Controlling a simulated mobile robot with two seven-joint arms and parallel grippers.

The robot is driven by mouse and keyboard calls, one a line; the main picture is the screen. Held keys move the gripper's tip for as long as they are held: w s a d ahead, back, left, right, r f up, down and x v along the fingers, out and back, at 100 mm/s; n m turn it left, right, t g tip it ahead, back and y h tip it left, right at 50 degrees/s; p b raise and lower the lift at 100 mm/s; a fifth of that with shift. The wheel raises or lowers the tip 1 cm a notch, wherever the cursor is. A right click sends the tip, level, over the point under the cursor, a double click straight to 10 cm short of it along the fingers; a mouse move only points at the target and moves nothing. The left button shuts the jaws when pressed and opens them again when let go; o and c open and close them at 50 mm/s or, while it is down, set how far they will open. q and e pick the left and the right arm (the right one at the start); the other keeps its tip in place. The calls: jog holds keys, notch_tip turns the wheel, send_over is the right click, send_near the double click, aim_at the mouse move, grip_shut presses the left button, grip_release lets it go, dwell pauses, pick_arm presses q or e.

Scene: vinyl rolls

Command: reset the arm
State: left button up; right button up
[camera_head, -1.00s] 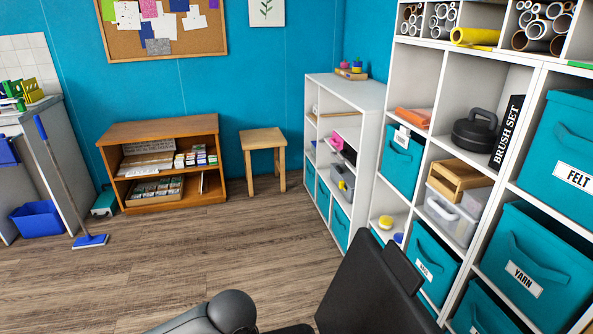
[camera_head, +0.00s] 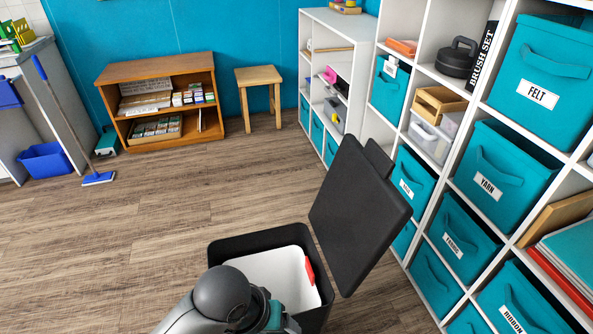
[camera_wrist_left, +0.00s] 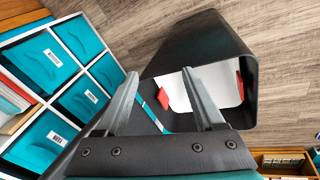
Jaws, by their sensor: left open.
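My left arm comes in at the bottom of the head view, over the near side of a black bin. My left gripper (camera_head: 277,318) is mostly hidden behind its own wrist there. In the left wrist view its two grey fingers (camera_wrist_left: 160,84) are spread apart with nothing between them. The bin (camera_head: 228,247) stands on the floor with its black lid (camera_head: 358,215) raised on the right. It has a white inside (camera_head: 268,268) and a red piece (camera_head: 309,270) at its right side. The wrist view shows the bin's opening beyond the fingers. My right gripper is not in view.
A white shelf unit (camera_head: 421,178) with teal labelled boxes stands close on the right, beside the raised lid. A wooden bookcase (camera_head: 157,62), a stool (camera_head: 258,75) and a blue mop (camera_head: 98,178) are farther back. The wooden floor (camera_head: 160,215) at left is clear.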

pick_arm(q)
jog(key=s+a+r+m+t+y, duration=0.1)
jog(key=s+a+t+y, duration=0.15)
jog(key=s+a, duration=0.75)
jog(key=w+a+f+g, duration=0.1)
jog(key=a+f, duration=0.1)
jog(key=f, duration=0.9)
jog(key=w+a+f+g, duration=0.1)
jog(key=a+f, duration=0.1)
jog(key=f, duration=0.9)
jog(key=s+a+f, duration=0.5)
jog(key=s+f, duration=0.7)
jog(key=f, duration=0.1)
jog(key=shift+m+y, duration=0.4)
jog(key=shift+y, duration=0.05)
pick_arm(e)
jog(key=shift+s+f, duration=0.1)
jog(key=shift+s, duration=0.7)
pick_arm(q)
jog(key=shift+s+a, duration=0.1)
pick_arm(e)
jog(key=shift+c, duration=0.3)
